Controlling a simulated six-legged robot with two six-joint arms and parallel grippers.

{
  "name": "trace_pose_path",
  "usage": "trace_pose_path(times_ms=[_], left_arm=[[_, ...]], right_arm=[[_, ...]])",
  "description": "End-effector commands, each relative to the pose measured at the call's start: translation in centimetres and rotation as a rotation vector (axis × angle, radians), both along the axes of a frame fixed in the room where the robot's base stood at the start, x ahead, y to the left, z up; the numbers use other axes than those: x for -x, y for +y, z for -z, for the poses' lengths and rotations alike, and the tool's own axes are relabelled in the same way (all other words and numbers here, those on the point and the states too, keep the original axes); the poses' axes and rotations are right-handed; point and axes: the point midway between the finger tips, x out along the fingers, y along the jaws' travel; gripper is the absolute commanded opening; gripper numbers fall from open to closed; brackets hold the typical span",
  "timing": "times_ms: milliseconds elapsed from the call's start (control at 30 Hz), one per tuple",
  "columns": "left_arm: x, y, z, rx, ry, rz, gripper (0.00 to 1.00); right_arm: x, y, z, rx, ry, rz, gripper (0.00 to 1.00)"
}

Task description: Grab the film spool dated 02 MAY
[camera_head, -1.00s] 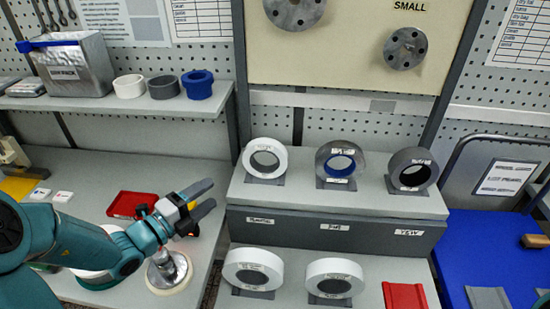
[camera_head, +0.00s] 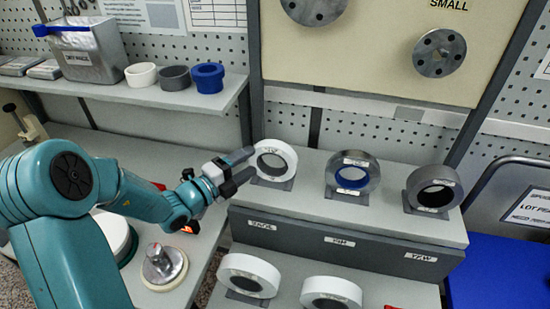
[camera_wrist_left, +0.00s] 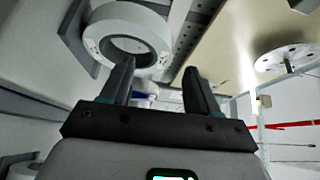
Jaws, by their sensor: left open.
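Several film spools stand upright on a two-step grey rack. On the upper step are a white spool (camera_head: 287,153), a grey one with a blue core (camera_head: 373,175) and a dark grey one (camera_head: 452,190). On the lower step are two white spools, left (camera_head: 232,264) and right (camera_head: 318,284). Their labels are too small to read, so I cannot tell which is dated 02 MAY. My left gripper (camera_head: 243,167) is open and empty, just left of the upper white spool. That spool also shows beyond the fingers in the left wrist view (camera_wrist_left: 95,28). My right gripper is out of view.
The rack's front face (camera_head: 300,235) carries small labels. A shelf (camera_head: 170,95) at the upper left holds a metal bin (camera_head: 92,58) and white, grey and blue rings. A metal-topped disc (camera_head: 160,262) sits on the lower left bench. A blue surface (camera_head: 500,270) lies right.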

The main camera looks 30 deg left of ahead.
Motion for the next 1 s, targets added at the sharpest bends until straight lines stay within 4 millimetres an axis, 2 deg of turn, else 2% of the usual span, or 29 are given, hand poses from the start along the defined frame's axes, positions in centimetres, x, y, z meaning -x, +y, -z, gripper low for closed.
trace_pose_path(times_ms=[100,200,433,567,700,967,1000], left_arm=[[-2.6,-1.0,-0.2,0.000,0.000,0.005,0.60],[-4.2,-1.5,-0.2,0.000,-0.001,0.004,0.60],[-6.2,-2.2,-0.3,0.000,0.000,0.004,0.60],[-8.3,-3.0,-0.8,0.000,0.000,0.004,0.60],[-10.1,-3.5,-0.6,0.000,0.000,0.003,0.60],[-10.7,-3.6,-0.4,0.000,0.000,0.001,0.60],[-10.7,-3.6,-0.4,0.000,0.000,0.001,0.57]], right_arm=[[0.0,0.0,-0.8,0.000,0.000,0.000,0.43],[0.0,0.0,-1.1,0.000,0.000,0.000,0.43],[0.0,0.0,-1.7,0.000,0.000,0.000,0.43],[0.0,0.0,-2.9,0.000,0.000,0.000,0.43],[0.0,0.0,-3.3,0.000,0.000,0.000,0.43],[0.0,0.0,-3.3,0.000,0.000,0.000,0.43],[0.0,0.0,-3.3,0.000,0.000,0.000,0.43]])
